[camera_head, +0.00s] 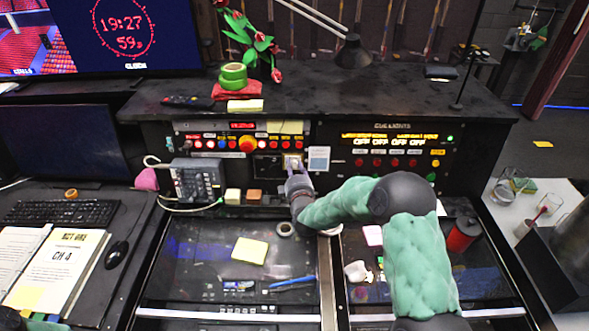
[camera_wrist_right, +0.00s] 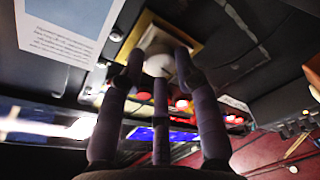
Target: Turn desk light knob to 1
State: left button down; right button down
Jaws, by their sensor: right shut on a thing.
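The desk light knob is a pale round knob (camera_wrist_right: 158,62) on a light square plate with a yellowish edge. In the head view, the plate (camera_head: 292,160) sits in the middle of the black upright panel. My right gripper (camera_head: 294,168) reaches the panel there. In the wrist view, the fingers of my right gripper (camera_wrist_right: 160,72) are closed around the knob, which they partly cover. I cannot read any marks or the knob's setting. The desk lamp (camera_head: 352,52) stands above the panel with a dark shade. My left gripper is not in view.
A white label card (camera_head: 318,158) is just right of the knob. Buttons with a red mushroom knob (camera_head: 247,145) lie to the left, and the cue light panel (camera_head: 391,152) to the right. A grey phone-like box (camera_head: 196,180) and small blocks stand below.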

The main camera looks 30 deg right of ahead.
jog(key=shift+w+r+n, duration=0.15)
jog(key=shift+r+n, duration=0.15)
jog(key=shift+r, duration=0.15)
jog(key=c, duration=0.9)
grip_release()
jog(key=shift+w+a, duration=0.1)
jog(key=shift+a, duration=0.05)
jog(key=shift+f, duration=0.3)
jog(key=v, duration=1.2)
